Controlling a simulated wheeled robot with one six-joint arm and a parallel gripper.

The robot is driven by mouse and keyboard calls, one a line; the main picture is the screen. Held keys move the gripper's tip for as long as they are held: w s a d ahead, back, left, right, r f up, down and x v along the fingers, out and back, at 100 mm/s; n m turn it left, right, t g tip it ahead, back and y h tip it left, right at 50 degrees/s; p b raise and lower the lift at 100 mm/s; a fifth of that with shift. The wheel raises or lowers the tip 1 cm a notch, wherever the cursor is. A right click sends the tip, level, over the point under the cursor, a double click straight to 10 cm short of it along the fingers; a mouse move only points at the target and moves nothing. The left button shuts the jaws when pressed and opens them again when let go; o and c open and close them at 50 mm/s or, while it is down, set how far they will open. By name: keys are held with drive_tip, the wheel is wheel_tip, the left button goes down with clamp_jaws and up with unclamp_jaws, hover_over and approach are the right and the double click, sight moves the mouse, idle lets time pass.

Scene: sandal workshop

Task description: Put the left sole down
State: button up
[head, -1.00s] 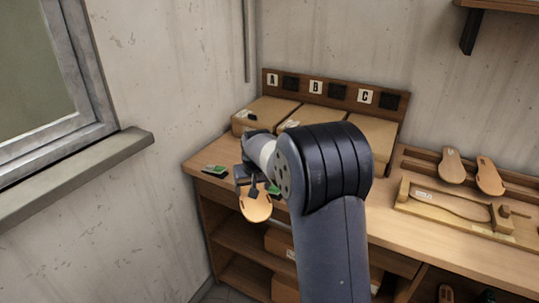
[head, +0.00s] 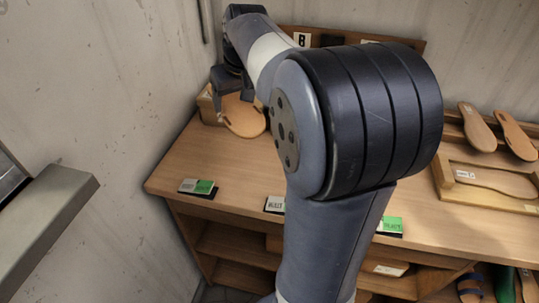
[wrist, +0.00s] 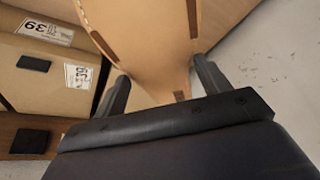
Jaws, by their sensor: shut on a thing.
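My gripper (head: 232,88) is shut on a tan sole (head: 243,117), which hangs at the back left of the bench, in front of a cardboard box (head: 207,108). In the wrist view the sole (wrist: 150,45) runs up between the two fingers, with dark marks on its surface. I cannot tell whether it touches the box or the bench. My arm hides most of the boxes in the head view. The wrist view shows boxes (wrist: 40,75) at left with labels reading 39.
Black-and-green cards (head: 197,187) lie along the bench's front edge. Two soles (head: 477,127) lean on a rack at right, behind a wooden jig (head: 490,180). The left bench top (head: 210,155) is clear. A window ledge (head: 60,200) juts out at left.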

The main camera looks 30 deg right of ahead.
sight(239, 156)
wheel_tip(239, 156, down, 17)
drive_tip(key=shift+f, duration=0.1)
idle(0.3)
drive_tip(key=shift+f+b, duration=0.15)
drive_tip(key=shift+b, duration=0.25)
drive_tip(key=o, duration=1)
drive_tip(key=shift+o, duration=0.2)
drive_tip(key=shift+r, duration=0.2)
drive_tip(key=v, duration=1.2)
